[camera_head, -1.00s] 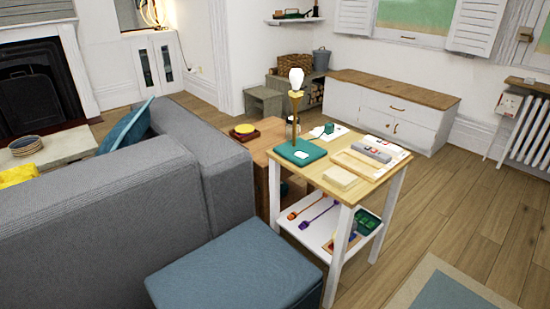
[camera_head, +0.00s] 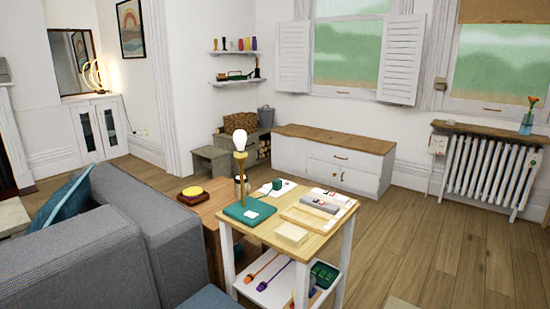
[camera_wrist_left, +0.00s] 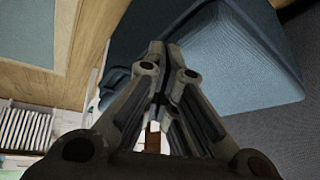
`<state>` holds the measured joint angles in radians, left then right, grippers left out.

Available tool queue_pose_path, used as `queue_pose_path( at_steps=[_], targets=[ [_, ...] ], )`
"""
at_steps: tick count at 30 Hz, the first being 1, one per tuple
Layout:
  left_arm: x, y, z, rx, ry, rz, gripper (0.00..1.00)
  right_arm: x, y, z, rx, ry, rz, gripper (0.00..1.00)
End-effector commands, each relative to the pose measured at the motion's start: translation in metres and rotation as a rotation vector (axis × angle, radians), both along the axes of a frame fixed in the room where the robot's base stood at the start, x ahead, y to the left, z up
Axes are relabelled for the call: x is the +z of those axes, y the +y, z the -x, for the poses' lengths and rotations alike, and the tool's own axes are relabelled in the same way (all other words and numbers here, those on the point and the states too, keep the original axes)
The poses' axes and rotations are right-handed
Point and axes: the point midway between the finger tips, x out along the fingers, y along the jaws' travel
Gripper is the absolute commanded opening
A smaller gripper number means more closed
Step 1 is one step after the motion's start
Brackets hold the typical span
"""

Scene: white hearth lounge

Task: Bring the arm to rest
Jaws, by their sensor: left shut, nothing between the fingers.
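My left gripper (camera_wrist_left: 166,55) shows in the left wrist view with its fingers together and nothing between them. It is over or near a blue-grey upholstered block (camera_wrist_left: 225,60), with floor to the left. The exact distance to the block is hard to tell. Neither of my arms shows in the head view, and my right gripper is in no view.
A small wooden table (camera_head: 262,232) holds a lamp (camera_head: 240,170) with a teal base, and trays. A grey sofa (camera_head: 80,260) stands to the left. A white cabinet (camera_head: 330,160) and a radiator (camera_head: 490,172) line the wall. Wood floor (camera_head: 440,250) is open at right.

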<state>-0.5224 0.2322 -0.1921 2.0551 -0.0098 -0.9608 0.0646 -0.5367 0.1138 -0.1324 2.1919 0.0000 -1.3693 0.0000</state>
Motion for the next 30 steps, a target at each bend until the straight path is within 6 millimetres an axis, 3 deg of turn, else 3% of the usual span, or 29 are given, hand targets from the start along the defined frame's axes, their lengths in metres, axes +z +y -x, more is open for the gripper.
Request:
queue_pose_path(
  at_steps=[11,22,30],
  targets=[
    [0.021,-0.002,0.052,0.074,0.272,-0.002,0.0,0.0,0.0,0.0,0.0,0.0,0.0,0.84],
    [-0.028,-0.002,0.058,0.064,0.315,-0.011,0.0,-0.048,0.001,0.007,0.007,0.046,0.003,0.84],
    [-0.075,0.002,0.09,0.056,0.357,-0.018,0.0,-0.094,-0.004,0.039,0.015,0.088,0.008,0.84]
  ],
)
